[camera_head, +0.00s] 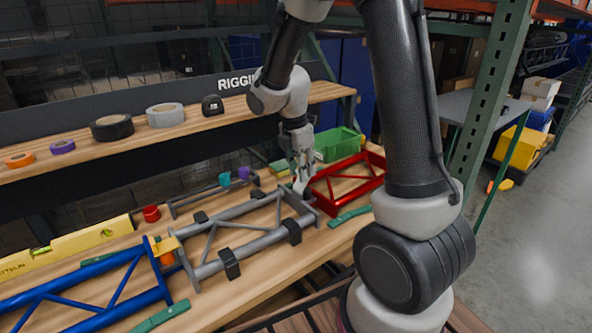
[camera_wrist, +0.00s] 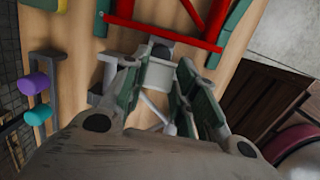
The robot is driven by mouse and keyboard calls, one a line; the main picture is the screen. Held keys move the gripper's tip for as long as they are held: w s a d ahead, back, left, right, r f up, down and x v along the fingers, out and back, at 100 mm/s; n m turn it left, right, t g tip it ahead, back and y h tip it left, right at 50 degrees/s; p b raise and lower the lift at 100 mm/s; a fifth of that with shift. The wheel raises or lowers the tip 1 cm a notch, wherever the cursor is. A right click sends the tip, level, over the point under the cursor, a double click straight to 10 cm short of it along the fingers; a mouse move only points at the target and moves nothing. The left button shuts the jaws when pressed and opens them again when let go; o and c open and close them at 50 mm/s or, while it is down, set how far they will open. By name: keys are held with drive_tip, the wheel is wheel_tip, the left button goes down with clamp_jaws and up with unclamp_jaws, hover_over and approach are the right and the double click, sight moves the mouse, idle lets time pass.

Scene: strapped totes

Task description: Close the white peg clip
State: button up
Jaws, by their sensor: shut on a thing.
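The white peg clip (camera_wrist: 157,76) sits where the red truss frame (camera_wrist: 165,37) meets the grey truss frame. My gripper (camera_wrist: 160,82) points down over this joint, with one finger on each side of the clip, shut on it. In the head view my gripper (camera_head: 302,178) is at the right end of the grey truss (camera_head: 245,239), beside the left end of the red truss (camera_head: 345,207). The clip is small and partly hidden by the fingers there. I cannot tell its exact opening.
Purple and teal pegs (camera_head: 225,180) stand behind the grey truss. A green bin (camera_head: 338,143) is behind the red truss. A shelf (camera_head: 180,134) with tape rolls runs above. A green rack post (camera_head: 492,90) stands right.

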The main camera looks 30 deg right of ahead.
drive_tip(key=y, duration=0.1)
drive_tip(key=d+y, duration=0.1)
drive_tip(key=d, duration=0.1)
drive_tip(key=shift+w+f+y, duration=0.3)
drive_tip(key=shift+y, duration=0.1)
drive_tip(key=y, duration=0.1)
drive_tip(key=d+f+g+y, duration=0.1)
drive_tip(key=shift+w+d+y, duration=0.15)
drive_tip(key=shift+d+y, duration=0.1)
drive_tip(key=shift+y, duration=0.15)
drive_tip(key=y, duration=0.1)
drive_tip(key=d+f+y, duration=0.1)
drive_tip(key=shift+w+d+f+g+y, duration=0.1)
drive_tip(key=shift+f+g+y, duration=0.2)
drive_tip(key=shift+y, duration=0.1)
drive_tip(key=shift+d+f+y, duration=0.2)
drive_tip(key=shift+f+y, duration=0.25)
drive_tip(key=shift+y, duration=0.45)
drive_tip(key=o, duration=1)
drive_tip(key=shift+f, duration=0.1)
